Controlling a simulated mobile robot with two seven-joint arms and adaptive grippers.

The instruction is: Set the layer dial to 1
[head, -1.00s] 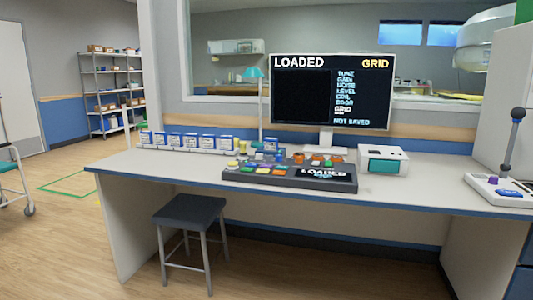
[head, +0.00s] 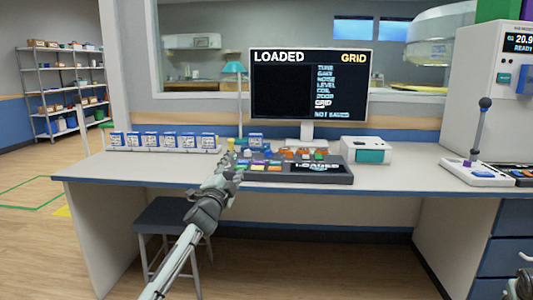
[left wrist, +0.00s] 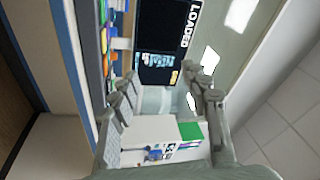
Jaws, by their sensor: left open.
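The control console (head: 330,178) is a dark panel on the desk, with several coloured keys and a small screen that reads LOADED. I cannot make out which control is the layer dial, or its setting; my gripper covers the console's left end. My left gripper (head: 229,160) is open in front of and over that left end, and I cannot tell whether it touches anything. In the left wrist view the open fingers (left wrist: 165,90) have nothing between them. The monitor (head: 310,85) reads LOADED and GRID, with a list and NOT SAVED below.
A row of blue-and-white boxes (head: 165,141) stands left of the console. A white and teal box (head: 368,150) stands to its right, and a lever unit (head: 478,172) farther right. A teal lamp (head: 236,72) rises behind. A stool (head: 165,218) sits partly under the desk (head: 420,183).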

